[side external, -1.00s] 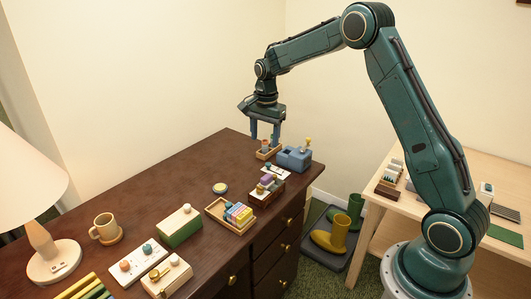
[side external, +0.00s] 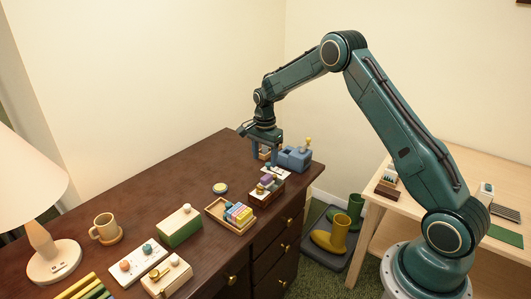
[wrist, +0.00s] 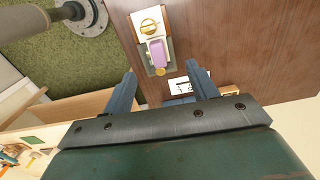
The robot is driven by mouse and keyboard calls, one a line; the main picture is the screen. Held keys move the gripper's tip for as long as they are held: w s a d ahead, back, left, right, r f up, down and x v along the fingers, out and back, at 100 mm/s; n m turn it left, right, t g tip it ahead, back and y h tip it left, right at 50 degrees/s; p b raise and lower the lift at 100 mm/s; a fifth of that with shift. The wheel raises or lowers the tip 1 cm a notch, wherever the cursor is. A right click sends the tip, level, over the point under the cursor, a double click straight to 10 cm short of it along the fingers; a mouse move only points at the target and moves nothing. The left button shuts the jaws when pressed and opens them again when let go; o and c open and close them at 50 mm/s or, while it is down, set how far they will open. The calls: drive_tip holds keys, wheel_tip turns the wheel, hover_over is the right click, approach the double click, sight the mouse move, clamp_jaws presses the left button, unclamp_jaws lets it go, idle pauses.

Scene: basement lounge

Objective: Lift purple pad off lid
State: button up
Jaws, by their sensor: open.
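In the side view the purple pad (side external: 266,178) sits on the wooden box (side external: 262,198) near the desk's front edge. My gripper (side external: 266,158) is open and empty, above the desk and farther back than the pad. In the wrist view my gripper (wrist: 161,72) has its fingers apart, with the pad beyond them and roughly between their lines. The pad is clear of both fingers.
A blue-grey box with a yellow-topped stick (side external: 294,158) stands right of my gripper. A white card (side external: 275,173) lies just behind the pad's box. A wooden tray of coloured blocks (side external: 216,210) is nearer the camera.

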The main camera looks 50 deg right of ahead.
sight(265, 177)
drive_tip(key=shift+f, duration=2)
drive_tip(key=shift+s+f, duration=0.2)
drive_tip(key=shift+f, duration=2.4)
drive_tip(key=c, duration=1.1)
drive_tip(key=shift+o, duration=0.2)
drive_tip(key=shift+r, duration=0.2)
wheel_tip(265, 177, up, 20)
drive_tip(key=shift+f, duration=0.15)
